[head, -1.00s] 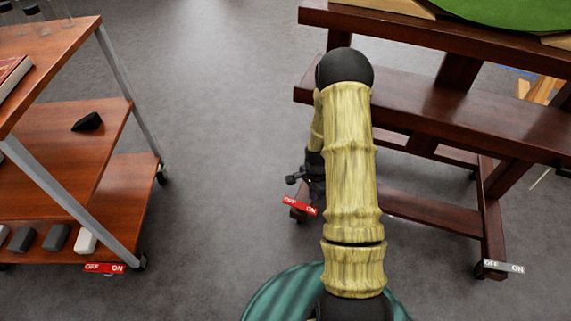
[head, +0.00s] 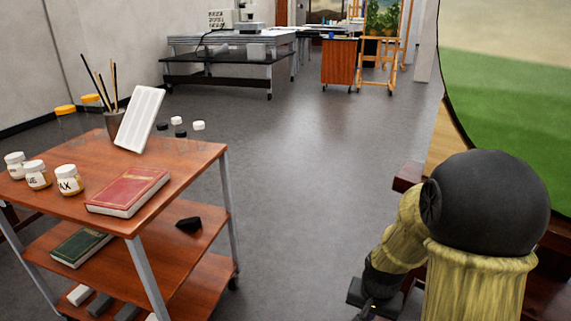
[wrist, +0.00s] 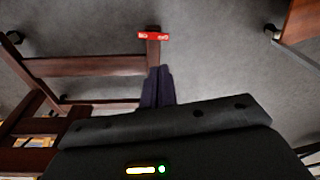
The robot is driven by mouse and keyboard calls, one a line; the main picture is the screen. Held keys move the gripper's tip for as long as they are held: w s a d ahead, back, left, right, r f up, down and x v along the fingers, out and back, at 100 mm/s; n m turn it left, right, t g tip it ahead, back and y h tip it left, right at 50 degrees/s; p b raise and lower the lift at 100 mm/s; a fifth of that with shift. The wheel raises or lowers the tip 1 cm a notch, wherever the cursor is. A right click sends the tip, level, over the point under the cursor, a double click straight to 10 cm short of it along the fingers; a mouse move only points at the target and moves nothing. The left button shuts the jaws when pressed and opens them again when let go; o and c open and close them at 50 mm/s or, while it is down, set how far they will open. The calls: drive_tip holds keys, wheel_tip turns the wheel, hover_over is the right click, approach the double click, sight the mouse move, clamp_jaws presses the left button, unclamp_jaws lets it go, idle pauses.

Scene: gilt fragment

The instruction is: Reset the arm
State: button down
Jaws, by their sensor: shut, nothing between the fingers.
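My arm, with pale yellow ringed links and a black rounded joint, rises at the lower right of the head view. Its forearm bends down and to the left, toward the dark wrist at the bottom edge. My gripper (wrist: 157,88) shows in the wrist view as two dark fingers side by side, shut and empty. It points down toward the grey floor, beside the dark wooden easel frame (wrist: 95,66). The fingertips are not clear in the head view.
A wooden cart (head: 175,168) on the left carries a red book (head: 128,192), jars, brushes and a white palette. A large green and beige painting (head: 510,110) stands close at right. Grey floor (head: 300,170) lies clear between. A workbench (head: 225,60) is at the back.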

drive_tip(key=s+a+r+n+p, duration=0.45)
drive_tip(key=s+r, duration=0.25)
drive_tip(key=r, duration=0.4)
wheel_tip(320, 180, up, 38)
drive_tip(key=p, duration=3.7)
drive_tip(key=shift+d+f+t, duration=0.2)
drive_tip(key=shift+d+t, duration=0.1)
drive_tip(key=shift+t, duration=0.1)
drive_tip(key=shift+n, duration=0.25)
